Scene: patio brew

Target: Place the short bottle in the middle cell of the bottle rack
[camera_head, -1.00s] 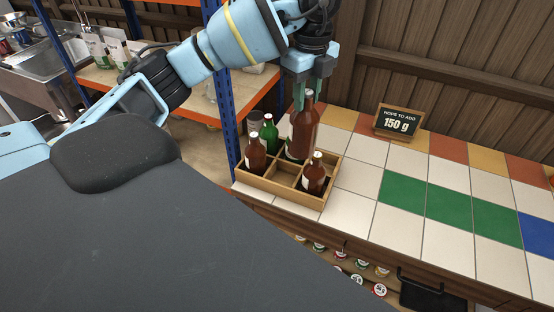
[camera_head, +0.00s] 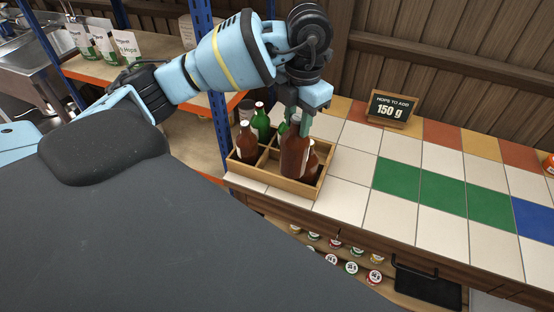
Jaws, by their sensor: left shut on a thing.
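My left gripper (camera_head: 304,122) is shut on the upper part of a brown bottle (camera_head: 294,158) and holds it upright. This bottle looks bigger than the other brown ones. Its lower part is over or inside the wooden bottle rack (camera_head: 258,177), towards the front middle; I cannot tell whether its base touches the cell floor. A brown bottle (camera_head: 246,143) stands in the rack's left part and a green bottle (camera_head: 261,124) behind it. Another brown bottle (camera_head: 313,161) at the right is mostly hidden by the held one. My right gripper is not in view.
The rack stands at the left end of the tiled counter (camera_head: 345,165). A blue shelf post (camera_head: 219,120) rises close to the rack's left.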

